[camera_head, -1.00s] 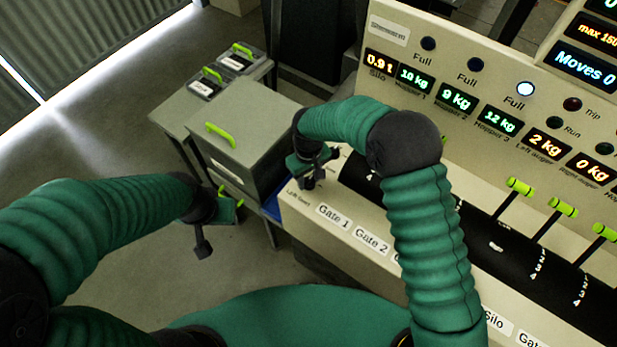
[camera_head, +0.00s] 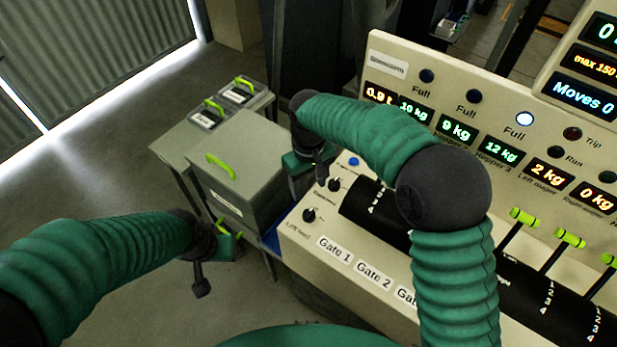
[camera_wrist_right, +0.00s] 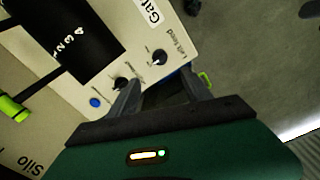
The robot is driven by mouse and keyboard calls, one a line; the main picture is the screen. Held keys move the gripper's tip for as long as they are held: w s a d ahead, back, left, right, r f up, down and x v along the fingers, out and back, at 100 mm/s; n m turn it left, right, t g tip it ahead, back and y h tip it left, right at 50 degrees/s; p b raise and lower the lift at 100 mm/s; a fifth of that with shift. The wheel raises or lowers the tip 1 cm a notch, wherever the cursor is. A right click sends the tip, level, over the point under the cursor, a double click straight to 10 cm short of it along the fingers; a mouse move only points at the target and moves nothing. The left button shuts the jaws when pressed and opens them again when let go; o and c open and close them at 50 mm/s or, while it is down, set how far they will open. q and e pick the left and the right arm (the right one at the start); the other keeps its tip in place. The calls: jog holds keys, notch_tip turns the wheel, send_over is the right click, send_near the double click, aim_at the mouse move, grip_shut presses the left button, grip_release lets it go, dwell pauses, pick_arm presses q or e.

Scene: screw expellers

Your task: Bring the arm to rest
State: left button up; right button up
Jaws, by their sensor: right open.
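My right arm, in a green ribbed sleeve, reaches across the control panel (camera_head: 290,238) in the head view. My right gripper (camera_head: 320,172) is at the panel's far left corner, near two black knobs (camera_head: 335,185) and a blue button (camera_head: 354,161). In the right wrist view its fingers (camera_wrist_right: 162,90) are spread, with nothing seen held between them. A knob (camera_wrist_right: 159,57) lies just beyond the fingers, and another is beside one finger. My left gripper (camera_head: 203,278) hangs over the floor left of the panel; its finger gap is not clear.
A grey box (camera_head: 237,163) with a green handle stands left of the panel. Two smaller lidded boxes (camera_head: 222,104) sit on a table behind it. Levers with green grips (camera_head: 522,217) rise from the panel's right side. Open floor (camera_head: 90,180) lies at left.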

notch_tip(320, 180, up, 4)
jog(key=shift+f, duration=0.1)
dwell(0.4)
jog(key=s+d+f+m+t, duration=0.1)
jog(key=s+d+f+m, duration=0.2)
jog(key=s+d, duration=0.5)
jog(key=s+d+f+m+t, duration=0.1)
jog(key=s+d+f+m, duration=0.2)
jog(key=s+d, duration=0.6)
jog(key=shift+d+f+t, duration=0.3)
jog(key=shift+d+f, duration=0.05)
jog(key=shift+d, duration=0.9)
jog(key=shift+d, duration=0.15)
